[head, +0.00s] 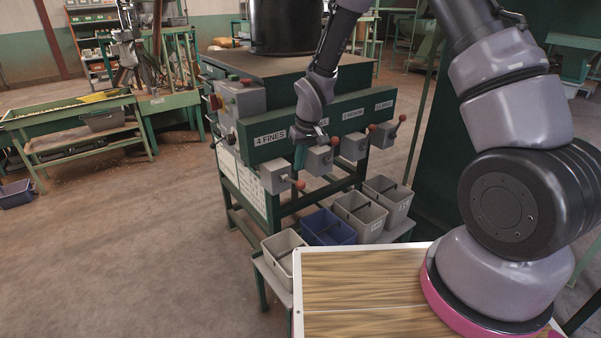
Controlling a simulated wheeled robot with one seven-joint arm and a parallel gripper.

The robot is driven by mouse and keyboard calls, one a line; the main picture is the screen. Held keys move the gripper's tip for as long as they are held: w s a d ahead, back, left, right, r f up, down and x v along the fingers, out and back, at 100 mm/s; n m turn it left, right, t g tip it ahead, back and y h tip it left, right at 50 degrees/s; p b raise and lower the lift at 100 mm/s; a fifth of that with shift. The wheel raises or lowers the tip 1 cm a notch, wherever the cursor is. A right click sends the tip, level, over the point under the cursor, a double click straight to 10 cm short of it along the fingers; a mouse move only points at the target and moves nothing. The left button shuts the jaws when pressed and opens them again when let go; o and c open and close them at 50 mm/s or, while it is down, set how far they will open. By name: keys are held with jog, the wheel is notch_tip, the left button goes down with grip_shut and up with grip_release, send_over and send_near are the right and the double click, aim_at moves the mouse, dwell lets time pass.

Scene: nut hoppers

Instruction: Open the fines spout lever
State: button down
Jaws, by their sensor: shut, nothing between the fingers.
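The green hopper machine has a front beam with a "4 FINES" label (270,135) at its left end. Below that label is the grey fines spout box (274,177). Its lever ends in an orange-red knob (299,185) that sticks out on the right side of the box. My gripper (299,160) points down in front of the beam, just above the knob and between the fines spout and the spout to its right. It looks shut and empty. It is small in view, and I cannot tell whether its tips touch the lever.
Three other grey spouts with red-knobbed levers run to the right, the closest one (319,160) beside my gripper. Below stand a white bin (282,265), a blue bin (328,230) and two grey bins. A control box (240,99) is on the machine's left.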

jog(key=s+d+r, duration=0.5)
jog(key=s, duration=0.1)
jog(key=shift+s, duration=0.3)
jog(key=shift+r, duration=0.1)
jog(key=s+d+r+m+t, duration=0.15)
jog(key=d+r, duration=0.35)
jog(key=r, duration=0.5)
jog(key=s+d+r+m+t, duration=0.1)
jog(key=d+r+m, duration=0.2)
jog(key=d+r, duration=0.45)
jog(key=s+d+r+m+t, duration=0.3)
jog(key=s+d+r+m, duration=0.1)
jog(key=s+r, duration=1)
jog(key=shift+d, duration=0.5)
jog(key=shift+r, duration=0.1)
